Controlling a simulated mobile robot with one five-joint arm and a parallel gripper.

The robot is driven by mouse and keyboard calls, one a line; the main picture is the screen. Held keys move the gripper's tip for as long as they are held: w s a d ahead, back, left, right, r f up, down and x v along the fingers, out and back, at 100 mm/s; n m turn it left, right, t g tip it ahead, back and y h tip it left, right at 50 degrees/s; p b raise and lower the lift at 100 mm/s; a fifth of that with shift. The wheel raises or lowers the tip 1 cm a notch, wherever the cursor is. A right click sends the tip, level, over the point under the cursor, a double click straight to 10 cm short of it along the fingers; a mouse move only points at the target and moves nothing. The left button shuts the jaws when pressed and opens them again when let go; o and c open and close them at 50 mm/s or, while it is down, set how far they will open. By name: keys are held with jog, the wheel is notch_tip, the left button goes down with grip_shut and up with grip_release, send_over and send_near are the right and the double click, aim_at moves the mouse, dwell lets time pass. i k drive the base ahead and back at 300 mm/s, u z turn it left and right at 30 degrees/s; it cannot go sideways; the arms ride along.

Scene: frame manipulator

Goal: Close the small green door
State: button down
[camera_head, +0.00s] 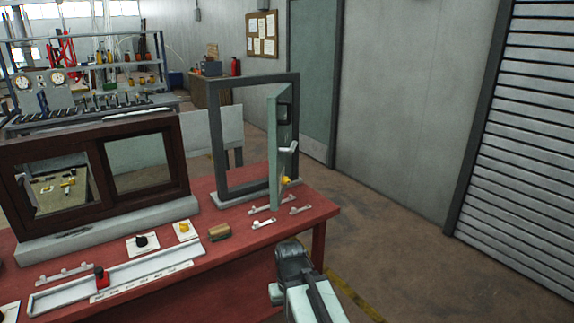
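The small green door (283,150) stands open, swung out toward me from the right side of its dark grey frame (219,150). It shows nearly edge-on. A pale lever handle (289,148) sticks out from the door at mid height. The frame stands upright on a light base at the right part of a red table (322,212). My gripper (288,258) is low in the picture, in front of the table's right front edge and below the door, apart from it. Its fingers are not clear enough to tell whether they are open or shut.
A brown sliding-window frame (98,170) stands left of the door frame. A slider track (115,282) with a red knob (101,277), several small latches and a brass-coloured cylinder (219,232) are on the table. The floor right of the table is clear.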

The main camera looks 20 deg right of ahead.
aim_at(279, 103)
jog(key=u, duration=0.15)
jog(key=i, duration=0.8)
jog(key=u, duration=0.5)
jog(key=k, duration=0.85)
jog(key=u, duration=0.2)
jog(key=i, duration=0.85)
jog(key=z, duration=0.05)
